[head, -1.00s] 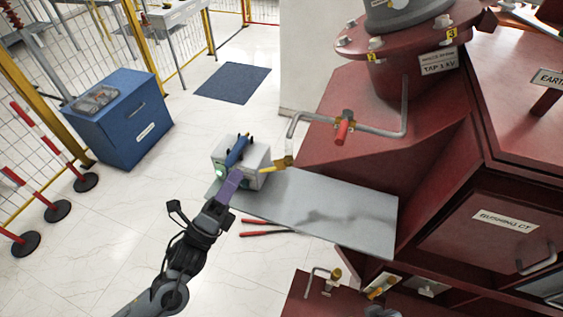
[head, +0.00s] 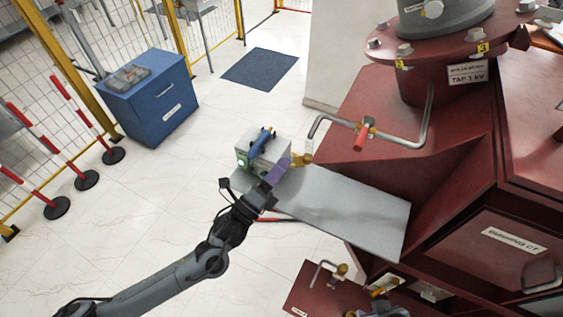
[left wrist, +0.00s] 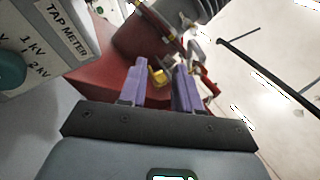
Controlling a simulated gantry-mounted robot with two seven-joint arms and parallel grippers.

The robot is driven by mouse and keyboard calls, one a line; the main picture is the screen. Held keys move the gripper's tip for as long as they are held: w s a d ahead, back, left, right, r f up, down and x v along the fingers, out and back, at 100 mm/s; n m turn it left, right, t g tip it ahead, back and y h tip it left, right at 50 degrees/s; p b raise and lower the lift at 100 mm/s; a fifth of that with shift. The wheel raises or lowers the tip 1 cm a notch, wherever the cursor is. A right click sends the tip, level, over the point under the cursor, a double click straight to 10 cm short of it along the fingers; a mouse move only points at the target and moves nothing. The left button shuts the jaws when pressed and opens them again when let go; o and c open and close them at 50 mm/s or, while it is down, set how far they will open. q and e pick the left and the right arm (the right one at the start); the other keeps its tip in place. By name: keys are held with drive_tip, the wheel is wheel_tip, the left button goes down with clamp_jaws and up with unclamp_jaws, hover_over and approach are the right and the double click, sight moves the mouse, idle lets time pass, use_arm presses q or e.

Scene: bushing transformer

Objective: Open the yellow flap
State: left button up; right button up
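In the left wrist view a yellow piece (left wrist: 157,76) shows between and beyond the fingertips. My left gripper (head: 277,171) has purple fingers and is close to the yellow piece, on its left in the head view. In the left wrist view its two fingers (left wrist: 160,72) stand apart with a gap between them. I cannot tell whether they touch the yellow piece.
The meter box (head: 262,150) with a blue handle stands beside the fingers on a grey shelf (head: 350,210). The pipe (head: 405,142) carries a red-handled valve (head: 362,136) from the red transformer (head: 450,140). A red-handled tool (head: 290,220) lies partly behind my arm.

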use_arm(q)
drive_tip(key=shift+w+d+r, duration=0.2)
drive_tip(key=shift+w+d, duration=0.05)
clamp_jaws()
drive_tip(key=m+g+h+b, duration=0.1)
drive_tip(key=g+b, duration=0.1)
drive_tip(key=b, duration=0.1)
drive_tip(key=w+m+g+h+b, duration=0.1)
drive_tip(key=m+g+h+b, duration=0.1)
drive_tip(key=g, duration=0.1)
drive_tip(key=w+a+m+g+h+b, duration=0.1)
drive_tip(key=g+h+b, duration=0.1)
drive_tip(key=b, duration=0.1)
drive_tip(key=shift+w+m+g+b, duration=0.2)
drive_tip(key=shift+m+g+b, duration=0.15)
drive_tip(key=shift+m+g, duration=0.05)
unclamp_jaws()
